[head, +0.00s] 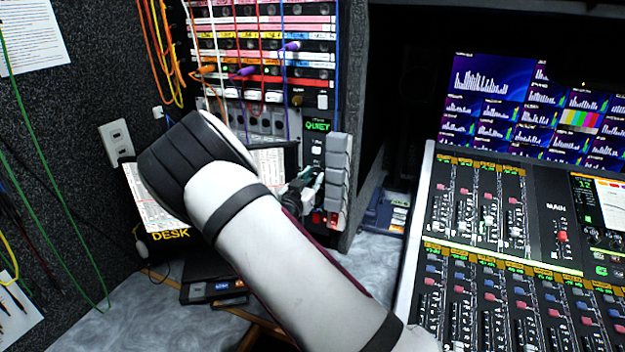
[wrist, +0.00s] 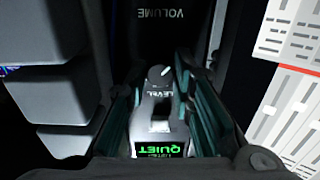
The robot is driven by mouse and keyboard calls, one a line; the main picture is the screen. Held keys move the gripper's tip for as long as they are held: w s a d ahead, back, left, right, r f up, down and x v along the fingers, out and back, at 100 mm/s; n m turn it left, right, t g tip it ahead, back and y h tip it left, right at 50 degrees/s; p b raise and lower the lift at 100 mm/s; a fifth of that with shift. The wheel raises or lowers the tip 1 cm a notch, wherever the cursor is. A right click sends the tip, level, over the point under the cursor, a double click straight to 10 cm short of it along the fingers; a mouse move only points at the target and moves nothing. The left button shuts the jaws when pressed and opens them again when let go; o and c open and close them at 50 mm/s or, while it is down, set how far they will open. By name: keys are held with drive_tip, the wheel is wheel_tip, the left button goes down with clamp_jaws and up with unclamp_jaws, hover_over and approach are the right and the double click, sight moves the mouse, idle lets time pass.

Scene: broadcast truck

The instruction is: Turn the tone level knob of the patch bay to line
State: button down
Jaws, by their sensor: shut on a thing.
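The patch bay (head: 262,60) stands at the back left in the head view, with rows of jacks and coloured cords. Its narrow control strip has a green display reading QUIET (head: 318,126); the display also shows upside down in the wrist view (wrist: 160,153). The tone level knob (wrist: 158,77), pale-topped with a pointer mark, sits by the LEVEL label between my fingers. My gripper (head: 302,184) is at the strip below the display, and in the wrist view its teal-padded fingers (wrist: 160,70) are shut on the knob. My arm and gripper hide the knob in the head view.
Grey blocks (head: 338,165) stand close beside the strip and beside my fingers in the wrist view (wrist: 65,90). The mixing console (head: 470,205) fills the right. Cords hang at left.

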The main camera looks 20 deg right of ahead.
drive_tip(key=c, duration=1.7)
unclamp_jaws()
drive_tip(key=shift+o, duration=0.2)
drive_tip(key=v, duration=1.2)
